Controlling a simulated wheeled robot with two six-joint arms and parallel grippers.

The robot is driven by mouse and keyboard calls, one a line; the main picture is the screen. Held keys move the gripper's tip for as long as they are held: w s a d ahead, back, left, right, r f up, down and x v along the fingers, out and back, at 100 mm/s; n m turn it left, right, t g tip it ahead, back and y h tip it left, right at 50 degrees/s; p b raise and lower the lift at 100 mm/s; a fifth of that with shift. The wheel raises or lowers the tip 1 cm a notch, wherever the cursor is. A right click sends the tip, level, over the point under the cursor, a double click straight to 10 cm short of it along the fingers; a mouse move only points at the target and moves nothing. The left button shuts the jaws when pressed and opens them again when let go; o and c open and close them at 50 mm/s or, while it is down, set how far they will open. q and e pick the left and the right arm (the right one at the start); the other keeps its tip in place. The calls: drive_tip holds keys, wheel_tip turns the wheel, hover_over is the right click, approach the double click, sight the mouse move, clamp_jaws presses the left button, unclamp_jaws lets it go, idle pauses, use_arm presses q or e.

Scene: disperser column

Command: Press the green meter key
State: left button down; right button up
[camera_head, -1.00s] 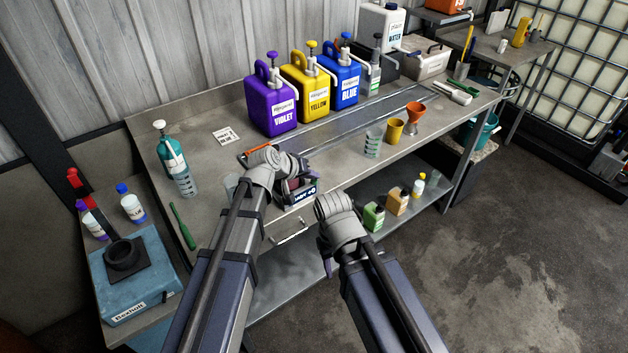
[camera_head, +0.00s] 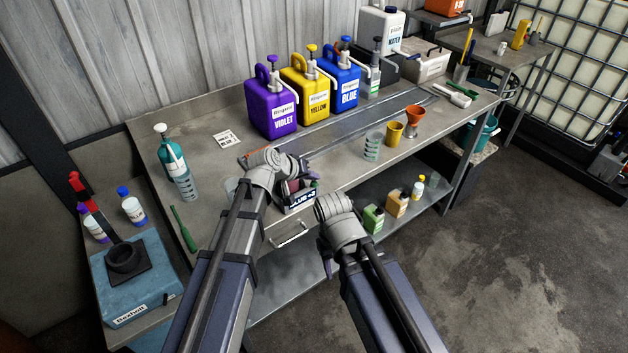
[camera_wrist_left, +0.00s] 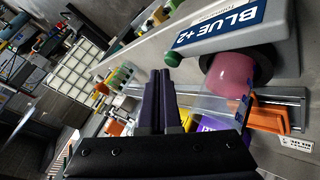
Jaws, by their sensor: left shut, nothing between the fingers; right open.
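The meter (camera_head: 299,200) is a small box at the front edge of the bench, partly hidden behind my left wrist. Its blue display reads "BLUE +2" in the left wrist view (camera_wrist_left: 218,26).
Violet (camera_head: 270,103), yellow (camera_head: 306,94) and blue (camera_head: 342,83) jugs stand behind the meter. A teal spray bottle (camera_head: 170,153) stands at left.

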use_arm(q)
drive_tip(key=shift+r, duration=0.25)
wheel_tip(320, 180, up, 5)
drive_tip(key=p, duration=0.5)
idle(0.4)
idle(0.4)
drive_tip(key=s+a+f+m+g+y, duration=0.1)
drive_tip(key=s+f+g+y, duration=0.1)
drive_tip(key=s, duration=0.6)
drive_tip(key=s+a+f+m+g+y, duration=0.2)
drive_tip(key=s+y, duration=0.1)
drive_tip(key=s, duration=0.6)
drive_tip(key=s+a+f+m+g+y, duration=0.1)
drive_tip(key=s+a+f+g+y, duration=0.1)
drive_tip(key=s, duration=0.6)
drive_tip(key=shift+s+a+f+g+y, duration=0.25)
drive_tip(key=shift+s+g+y, duration=0.1)
drive_tip(key=shift+g, duration=0.25)
